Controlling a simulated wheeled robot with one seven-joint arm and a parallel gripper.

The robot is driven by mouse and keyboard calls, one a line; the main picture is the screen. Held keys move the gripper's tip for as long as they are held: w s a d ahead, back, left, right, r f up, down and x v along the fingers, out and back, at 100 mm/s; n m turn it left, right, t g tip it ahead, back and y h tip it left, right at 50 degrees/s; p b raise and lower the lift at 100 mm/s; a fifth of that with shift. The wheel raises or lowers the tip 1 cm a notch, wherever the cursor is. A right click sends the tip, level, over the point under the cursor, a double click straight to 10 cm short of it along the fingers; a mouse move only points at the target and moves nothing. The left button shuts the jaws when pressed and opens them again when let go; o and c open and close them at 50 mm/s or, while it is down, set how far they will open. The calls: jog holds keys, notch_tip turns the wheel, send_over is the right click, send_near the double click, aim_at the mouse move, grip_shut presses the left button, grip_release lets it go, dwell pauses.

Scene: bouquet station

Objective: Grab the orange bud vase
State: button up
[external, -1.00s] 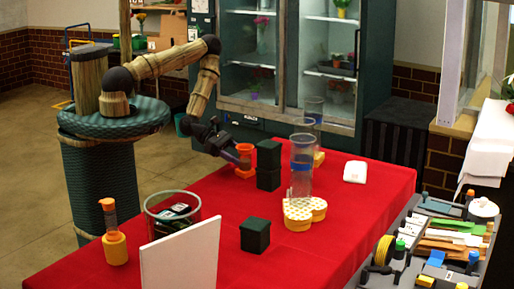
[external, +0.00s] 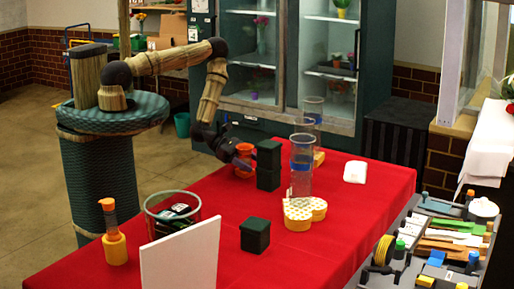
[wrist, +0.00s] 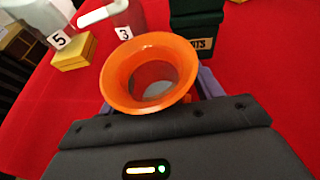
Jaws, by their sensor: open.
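The orange bud vase (external: 245,150) stands near the far-left edge of the red table, beside the stacked dark green boxes. In the wrist view the orange bud vase (wrist: 113,78) shows its wide flared rim and hollow mouth, close in front of my gripper. My gripper (external: 238,163) is low at the vase, with the arm bent down from the left. In the wrist view my gripper (wrist: 158,98) is open, with a lavender finger showing on either side of the vase. The vase's lower body is mostly hidden below its rim, so finger contact cannot be told.
The dark green boxes (external: 268,178) stand close right of the vase. Tall clear cylinders (external: 301,178) and a polka-dot heart box (external: 298,222) stand further right. A white panel (external: 180,260) stands in front.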

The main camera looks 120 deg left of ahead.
dwell(0.4)
jog(key=c, duration=1.3)
jog(key=shift+r, duration=0.1)
notch_tip(320, 180, up, 10)
jog(key=b, duration=0.2)
